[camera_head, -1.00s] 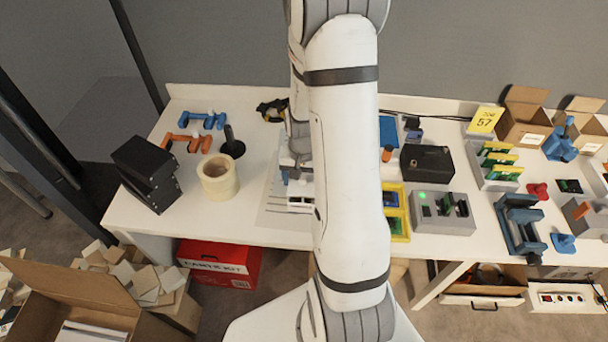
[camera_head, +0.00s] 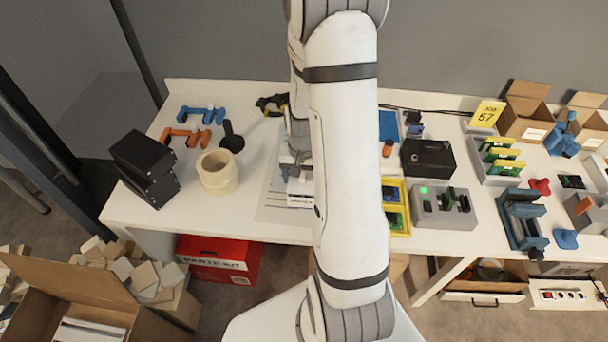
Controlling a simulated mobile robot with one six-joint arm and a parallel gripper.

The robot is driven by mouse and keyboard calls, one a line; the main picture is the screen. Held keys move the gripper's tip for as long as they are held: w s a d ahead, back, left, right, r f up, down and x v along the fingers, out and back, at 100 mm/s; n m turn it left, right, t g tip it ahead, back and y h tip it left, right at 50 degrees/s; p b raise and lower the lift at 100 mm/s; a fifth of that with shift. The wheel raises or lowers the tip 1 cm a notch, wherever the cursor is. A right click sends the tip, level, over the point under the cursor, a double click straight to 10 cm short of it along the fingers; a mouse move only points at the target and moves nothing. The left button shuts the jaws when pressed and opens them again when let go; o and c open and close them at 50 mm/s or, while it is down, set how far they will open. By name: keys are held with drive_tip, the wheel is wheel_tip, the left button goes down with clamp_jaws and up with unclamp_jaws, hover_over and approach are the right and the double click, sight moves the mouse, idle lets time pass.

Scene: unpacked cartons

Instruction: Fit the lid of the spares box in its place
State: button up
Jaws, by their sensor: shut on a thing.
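My gripper (camera_head: 294,172) is partly visible at the left edge of my white arm, low over the middle of the table. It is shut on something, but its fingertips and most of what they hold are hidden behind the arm. A white piece with dark print (camera_head: 299,199) shows just below the gripper, beside the arm. It may be the lid or part of the spares box; I cannot tell which, nor whether it touches the table. No other part of the spares box can be made out.
A pale printed sheet (camera_head: 272,205) lies left of the gripper. Further left are a tape roll (camera_head: 217,174), a black stand (camera_head: 231,138) and clamps. Right of my arm are a yellow tray (camera_head: 408,212), a grey device (camera_head: 442,220) and a black box (camera_head: 427,158). Bare table shows near the tape roll.

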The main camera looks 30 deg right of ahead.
drive_tip(key=shift+s+f+b, duration=0.1)
drive_tip(key=shift+f+b, duration=0.55)
drive_tip(key=shift+f, duration=0.2)
drive_tip(key=o, duration=1.1)
drive_tip(key=shift+r, duration=3.95)
drive_tip(key=s+a+r+n+t, duration=0.1)
drive_tip(key=s+a+r+n, duration=0.1)
drive_tip(key=s+a+r, duration=0.2)
drive_tip(key=s+a+r+n+t, duration=0.1)
drive_tip(key=s+a+r+n, duration=0.1)
drive_tip(key=s+a+r, duration=0.2)
drive_tip(key=s+a+r+n, duration=0.2)
drive_tip(key=s+a+r, duration=0.1)
drive_tip(key=r, duration=0.5)
drive_tip(key=shift+s+a+n+t, duration=0.4)
drive_tip(key=shift+s, duration=0.2)
